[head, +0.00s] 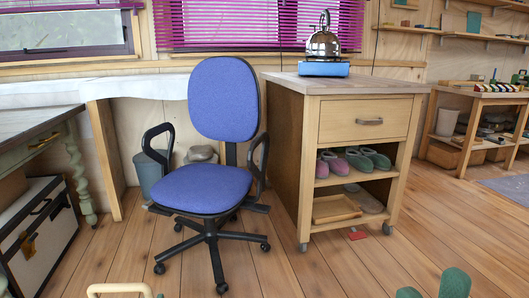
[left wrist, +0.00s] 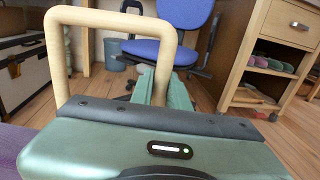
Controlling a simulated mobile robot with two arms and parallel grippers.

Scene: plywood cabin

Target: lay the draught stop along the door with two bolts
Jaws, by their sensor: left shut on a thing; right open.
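A cream, square-cornered loop handle (head: 118,288) shows at the bottom left edge of the head view. It stands large in the left wrist view (left wrist: 110,17). My left gripper (left wrist: 160,85), with pale green fingers, is shut on the loop's right leg. What the loop belongs to is mostly out of view; I cannot tell if it is the draught stop's. A purple surface (left wrist: 12,145) shows at the lower left of the wrist view. My right gripper (head: 431,291) is at the bottom right of the head view, its green fingertips apart and empty. I see no door or bolts.
A blue swivel chair (head: 205,187) stands ahead on the plank floor. A wooden cabinet on castors (head: 340,110) with a kettle (head: 322,42) and slippers is right of it. A green-legged table (head: 38,135) is at left. The front middle floor is clear.

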